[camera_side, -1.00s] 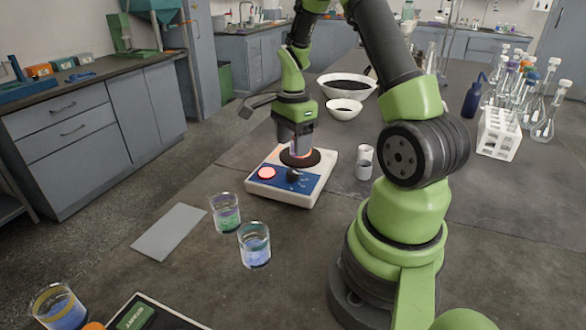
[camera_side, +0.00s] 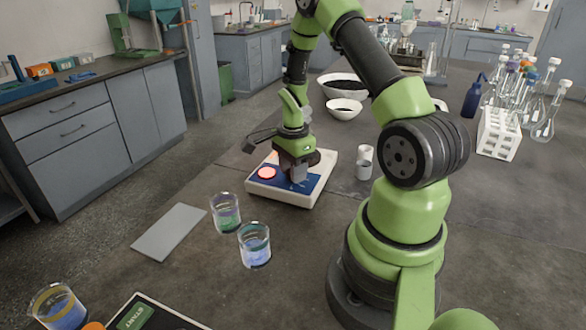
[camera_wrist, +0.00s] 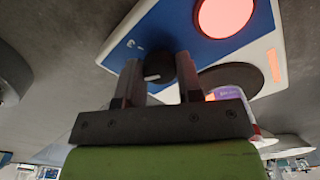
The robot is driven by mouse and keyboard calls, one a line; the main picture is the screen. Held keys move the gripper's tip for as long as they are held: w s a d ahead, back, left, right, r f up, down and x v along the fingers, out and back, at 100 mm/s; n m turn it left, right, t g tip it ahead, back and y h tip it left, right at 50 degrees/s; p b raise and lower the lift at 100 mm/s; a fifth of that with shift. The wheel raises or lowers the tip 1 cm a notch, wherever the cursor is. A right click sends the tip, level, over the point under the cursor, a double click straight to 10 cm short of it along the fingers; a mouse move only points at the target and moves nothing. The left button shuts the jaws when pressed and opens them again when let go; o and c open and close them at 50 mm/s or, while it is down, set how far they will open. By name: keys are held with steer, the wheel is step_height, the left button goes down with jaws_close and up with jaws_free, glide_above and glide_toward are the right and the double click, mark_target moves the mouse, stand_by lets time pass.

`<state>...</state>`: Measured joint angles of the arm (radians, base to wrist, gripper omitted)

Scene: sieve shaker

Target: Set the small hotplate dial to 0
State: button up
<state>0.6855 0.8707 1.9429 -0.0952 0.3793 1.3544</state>
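The small hotplate (camera_side: 312,190) is a white box with a blue front panel, a lit red disc (camera_side: 266,173) and a dark round plate, mostly hidden by my gripper (camera_side: 299,180) in the side view. In the wrist view the blue panel (camera_wrist: 190,45) carries the black dial (camera_wrist: 158,68), which has a pale pointer mark. My gripper (camera_wrist: 157,75) has its two grey fingers apart, one on each side of the dial. I cannot tell whether they touch it. The dial is hidden in the side view.
White cups (camera_side: 364,162) stand right of the hotplate. Two glass beakers (camera_side: 226,212) (camera_side: 254,245) and a flat grey plate (camera_side: 169,232) lie in front. Dark-filled white bowls (camera_side: 344,109) stand behind, and a white flask rack (camera_side: 498,135) stands at right.

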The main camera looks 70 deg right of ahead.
steer(key=shift+n, duration=0.3)
steer(key=n, duration=1.4)
steer(key=shift+n, duration=0.4)
steer(key=n, duration=0.4)
steer(key=shift+n, duration=0.3)
steer(key=o, duration=0.9)
